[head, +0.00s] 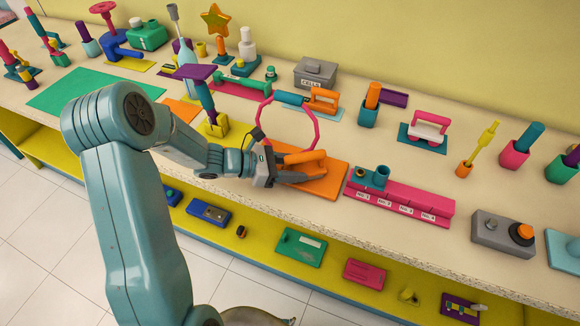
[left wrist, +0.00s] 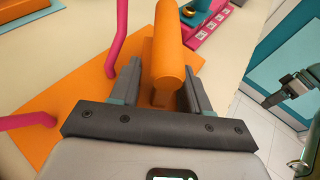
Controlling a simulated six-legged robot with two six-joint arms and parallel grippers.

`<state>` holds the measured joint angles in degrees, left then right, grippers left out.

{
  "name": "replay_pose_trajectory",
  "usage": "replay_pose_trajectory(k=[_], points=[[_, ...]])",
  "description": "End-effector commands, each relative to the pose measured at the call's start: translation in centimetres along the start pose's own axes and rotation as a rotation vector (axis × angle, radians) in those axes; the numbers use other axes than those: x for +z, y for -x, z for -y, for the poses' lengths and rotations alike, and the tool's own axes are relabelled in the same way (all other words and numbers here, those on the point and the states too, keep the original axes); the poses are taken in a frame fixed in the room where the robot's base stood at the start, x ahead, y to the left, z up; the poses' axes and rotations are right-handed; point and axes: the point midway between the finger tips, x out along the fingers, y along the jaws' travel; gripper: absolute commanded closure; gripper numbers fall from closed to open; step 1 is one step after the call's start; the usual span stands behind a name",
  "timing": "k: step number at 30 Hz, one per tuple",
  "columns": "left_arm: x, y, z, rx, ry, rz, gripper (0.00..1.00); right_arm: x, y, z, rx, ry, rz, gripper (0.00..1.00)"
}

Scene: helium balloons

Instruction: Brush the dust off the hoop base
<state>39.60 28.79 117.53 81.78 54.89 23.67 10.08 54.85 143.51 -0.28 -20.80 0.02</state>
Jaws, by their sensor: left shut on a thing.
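My left gripper (head: 284,169) is shut on an orange rounded handle (head: 304,158), low over a flat orange plate (head: 328,186) on the bench. In the left wrist view the handle (left wrist: 168,60) stands between the two fingers, and the plate (left wrist: 75,95) spreads beneath. A thin pink hoop (head: 316,122) rises just behind the gripper; its lower part is hidden. Pink rod sections (left wrist: 115,35) show beside the handle. I cannot tell which piece is the hoop base, and I make out no dust or bristles. My right gripper (left wrist: 274,97) seems to show at the wrist view's right, its jaws unclear.
A pink block with labelled slots (head: 400,205) lies right of the plate. An orange handled block (head: 323,101) and a grey box (head: 315,73) stand behind. Cups and tools line the bench. A yellow shelf (head: 330,275) runs below its front edge.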

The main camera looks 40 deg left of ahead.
Motion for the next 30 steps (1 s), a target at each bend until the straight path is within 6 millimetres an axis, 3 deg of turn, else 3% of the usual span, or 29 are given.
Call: replay_pose_trajectory(k=[5, 18, 30], points=[[-0.1, 0.4, -0.3, 0.001, 0.001, -0.001, 0.9, 0.0, 0.1, 0.1, 0.0, 0.0, 0.0, 0.41], [-1.3, 3.6, -2.6, 0.003, 0.001, 0.0, 0.9, 0.0, 0.8, 0.3, 0.0, 0.0, 0.0, 0.41], [-1.5, 3.9, -2.8, 0.0, 0.0, 0.0, 0.9, 0.0, 0.8, 0.3, 0.0, 0.0, 0.0, 0.41]])
